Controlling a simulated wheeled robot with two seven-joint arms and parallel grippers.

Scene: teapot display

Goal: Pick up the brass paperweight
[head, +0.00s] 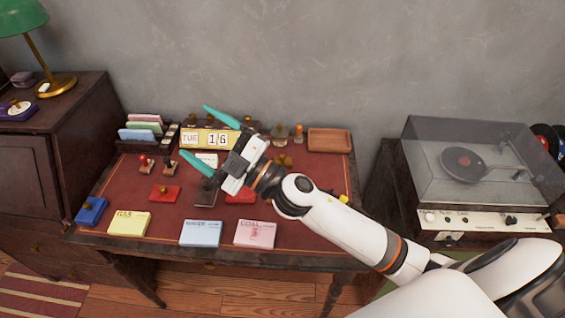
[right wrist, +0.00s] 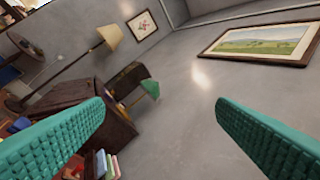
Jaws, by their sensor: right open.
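A small brass-coloured lump, which looks like the brass paperweight (head: 284,160), sits on the red desk top (head: 325,180) toward the back right. My right arm passes just in front of it and may hide part of it. My right gripper (head: 195,130) is above the desk, left of the brass thing and apart from it. Its teal fingers are spread wide, pointing left, with nothing between them. In the right wrist view the open fingers (right wrist: 160,125) frame only wall and furniture, and I cannot see the paperweight there. My left gripper is not in view.
A calendar block (head: 208,139), an ink bottle (head: 279,132) and a wooden tray (head: 329,140) line the desk's back. Yellow (head: 129,223), blue (head: 202,233) and pink (head: 255,234) pads lie along the front. Stamps stand at left. A record player (head: 465,165) is at right.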

